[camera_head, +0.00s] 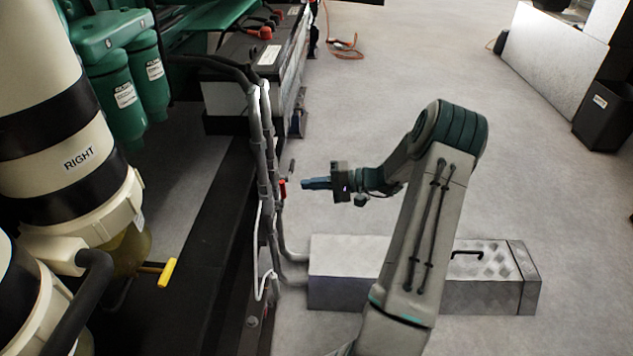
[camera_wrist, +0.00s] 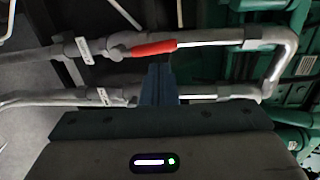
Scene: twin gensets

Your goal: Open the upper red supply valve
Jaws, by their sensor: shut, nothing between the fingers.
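The red valve handle (camera_head: 283,189) shows as a small red piece on the grey pipes beside the engine frame in the head view. In the wrist view the red handle (camera_wrist: 153,48) is a long lever lying along a grey pipe (camera_wrist: 215,41). My gripper (camera_head: 304,184) is just right of the pipes in the head view, pointing at them. In the wrist view my gripper (camera_wrist: 160,72) has its fingers together and empty, with the tips just below the red handle. I cannot tell whether they touch it. Which red valve this is, upper or lower, is not clear.
A second grey pipe (camera_wrist: 40,98) runs roughly parallel, partly behind my fingers. A metal tread-plate box (camera_head: 340,290) stands on the floor below my arm. A yellow handle (camera_head: 168,271) is on the filter labelled RIGHT. Open floor (camera_head: 420,60) lies behind my arm.

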